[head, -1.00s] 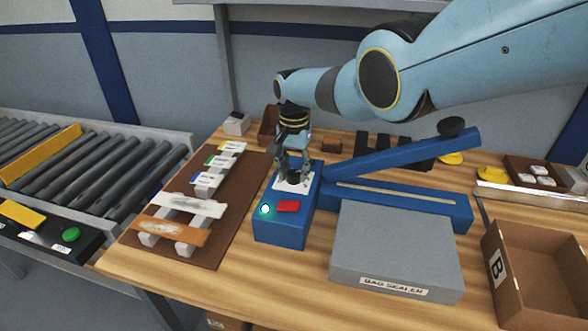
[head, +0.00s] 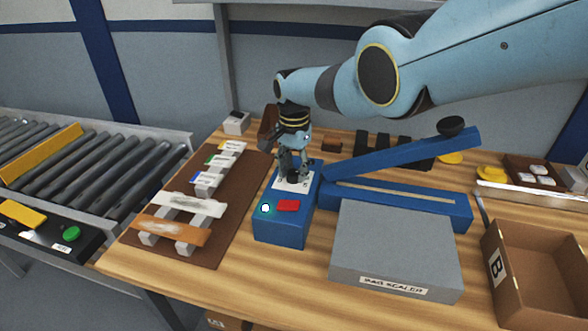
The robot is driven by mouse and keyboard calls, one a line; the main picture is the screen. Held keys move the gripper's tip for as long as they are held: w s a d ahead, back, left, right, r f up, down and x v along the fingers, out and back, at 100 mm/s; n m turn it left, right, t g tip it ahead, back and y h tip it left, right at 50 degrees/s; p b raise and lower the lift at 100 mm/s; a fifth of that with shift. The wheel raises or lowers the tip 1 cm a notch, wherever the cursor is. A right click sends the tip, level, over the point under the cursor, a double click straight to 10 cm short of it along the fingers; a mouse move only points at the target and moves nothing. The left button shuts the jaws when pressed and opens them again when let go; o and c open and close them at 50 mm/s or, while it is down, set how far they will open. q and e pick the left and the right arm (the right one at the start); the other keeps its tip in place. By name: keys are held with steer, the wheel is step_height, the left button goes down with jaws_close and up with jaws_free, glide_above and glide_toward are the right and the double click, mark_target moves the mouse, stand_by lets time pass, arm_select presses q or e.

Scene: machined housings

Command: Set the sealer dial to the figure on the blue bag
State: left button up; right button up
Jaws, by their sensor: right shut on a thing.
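My left gripper is out of view.
The sealer's blue arm (head: 400,154) is raised beside the box, above the sealing bed. A grey block (head: 396,245) labelled bag sealer stands in front. A cardboard box (head: 541,280) marked B is at right. A roller conveyor (head: 90,175) runs at left.

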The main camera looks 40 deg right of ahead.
mark_target(294, 172)
steer(key=o, duration=1.1)
steer(key=shift+o, duration=0.2)
step_height(294, 172, up, 12)
